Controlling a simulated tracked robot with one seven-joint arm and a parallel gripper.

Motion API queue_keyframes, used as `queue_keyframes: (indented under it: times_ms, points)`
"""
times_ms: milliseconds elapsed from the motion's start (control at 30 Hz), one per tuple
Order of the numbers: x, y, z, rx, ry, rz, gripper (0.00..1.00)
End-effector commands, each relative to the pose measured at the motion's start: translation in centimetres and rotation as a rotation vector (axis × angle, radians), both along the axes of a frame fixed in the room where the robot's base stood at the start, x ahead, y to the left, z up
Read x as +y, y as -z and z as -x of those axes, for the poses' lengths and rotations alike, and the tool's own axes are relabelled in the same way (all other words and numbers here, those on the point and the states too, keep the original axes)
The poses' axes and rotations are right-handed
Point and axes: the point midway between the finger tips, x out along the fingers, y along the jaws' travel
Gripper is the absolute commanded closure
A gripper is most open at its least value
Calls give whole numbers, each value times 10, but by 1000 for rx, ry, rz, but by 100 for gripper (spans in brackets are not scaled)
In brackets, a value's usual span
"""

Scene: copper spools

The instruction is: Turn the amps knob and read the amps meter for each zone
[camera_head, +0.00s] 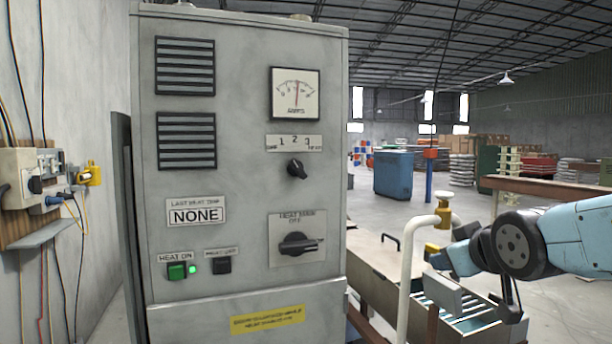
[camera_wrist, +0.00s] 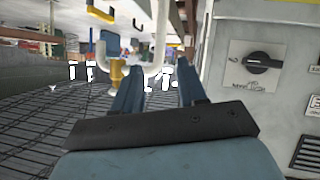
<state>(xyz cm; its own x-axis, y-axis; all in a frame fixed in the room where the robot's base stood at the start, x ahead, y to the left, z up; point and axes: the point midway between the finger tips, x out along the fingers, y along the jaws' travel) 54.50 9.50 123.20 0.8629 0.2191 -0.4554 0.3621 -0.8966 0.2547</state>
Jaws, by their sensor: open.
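The amps meter (camera_head: 296,94) is at the upper right of the grey cabinet (camera_head: 240,60) in the head view. Its needle stands nearly upright, near mid-scale; the exact figure is too small to read. Below it is a plate (camera_head: 279,142) marked 1, 2, 3. The small black amps knob (camera_head: 297,168) sits under that plate; which mark it points to is unclear. My gripper (camera_wrist: 158,68) is open and empty in the wrist view, its two blue fingers apart. In the head view my arm is right of the cabinet, clear of the knob.
A larger black switch (camera_head: 298,243) is lower on the panel; it shows upside down in the wrist view (camera_wrist: 263,63). A white pipe (camera_head: 407,275) with a yellow fitting stands between cabinet and arm.

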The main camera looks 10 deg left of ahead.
Motion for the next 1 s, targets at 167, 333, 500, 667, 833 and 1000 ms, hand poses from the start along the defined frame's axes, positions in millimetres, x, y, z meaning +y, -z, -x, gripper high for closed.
queue_keyframes:
  times_ms: [167,333,500,667,833,1000]
  points:
    - [60,-25,-30,-240,-173,20,58]
    - [119,-51,-38,-479,-323,11,58]
    - [170,-72,-30,-689,-443,-18,58]
    - [198,-84,-18,-818,-508,-47,58]
    - [209,-90,-14,-871,-531,-62,58]
    - [220,-95,-23,-877,-534,-64,58]
